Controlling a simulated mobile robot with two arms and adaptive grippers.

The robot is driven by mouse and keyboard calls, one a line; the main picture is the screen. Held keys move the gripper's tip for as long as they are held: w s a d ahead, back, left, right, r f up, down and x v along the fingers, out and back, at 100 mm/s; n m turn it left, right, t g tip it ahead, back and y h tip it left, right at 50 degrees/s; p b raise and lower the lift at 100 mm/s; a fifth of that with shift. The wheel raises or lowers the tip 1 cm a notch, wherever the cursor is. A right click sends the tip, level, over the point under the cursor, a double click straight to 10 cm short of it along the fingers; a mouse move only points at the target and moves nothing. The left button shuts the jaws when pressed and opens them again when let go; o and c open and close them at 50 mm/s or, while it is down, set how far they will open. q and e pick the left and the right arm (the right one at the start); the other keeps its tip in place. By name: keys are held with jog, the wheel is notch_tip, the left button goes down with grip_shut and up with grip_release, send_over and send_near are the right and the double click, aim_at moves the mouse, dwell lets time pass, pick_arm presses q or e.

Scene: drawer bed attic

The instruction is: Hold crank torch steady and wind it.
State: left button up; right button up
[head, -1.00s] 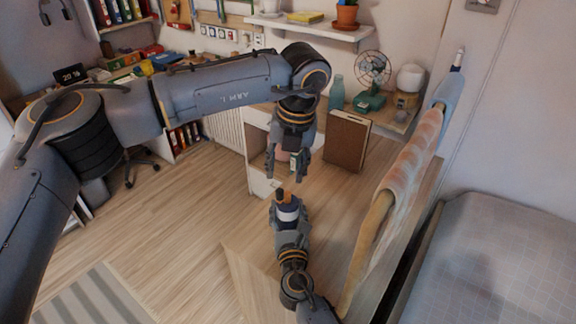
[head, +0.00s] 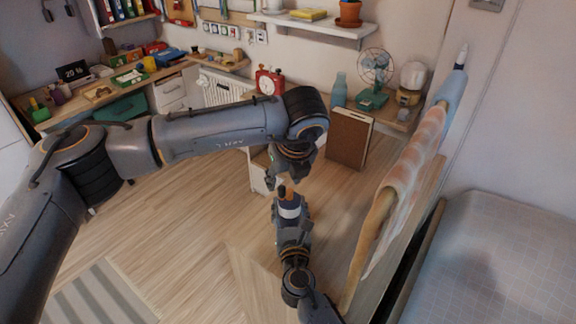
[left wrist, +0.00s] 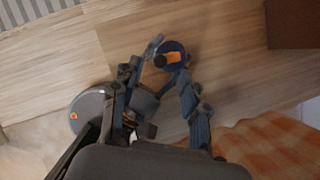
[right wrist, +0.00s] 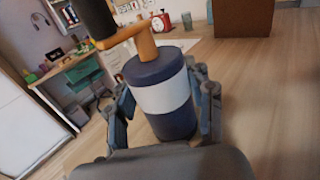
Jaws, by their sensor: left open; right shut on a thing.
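The crank torch (head: 289,210) is a dark blue cylinder with a white band. It stands roughly upright in my right gripper (head: 288,214), which is shut around its body. In the right wrist view the torch (right wrist: 163,97) fills the middle, with an orange crank arm (right wrist: 125,36) and black knob (right wrist: 93,18) reaching up-left. My left gripper (head: 280,180) is open, just above the torch's top. In the left wrist view the torch's top (left wrist: 173,47) lies beyond the left fingers; I cannot tell whether they touch the crank.
A long rail with a draped orange-white cloth (head: 410,160) runs close on the right, beside the bed (head: 490,255). A brown board (head: 348,140) stands behind the grippers. The desk (head: 130,92) is at the back left. The wooden floor (head: 190,220) to the left is open.

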aim_at(282, 188)
pick_arm(q)
jog(key=shift+x, duration=2)
jog(key=shift+c, duration=0.5)
grip_shut()
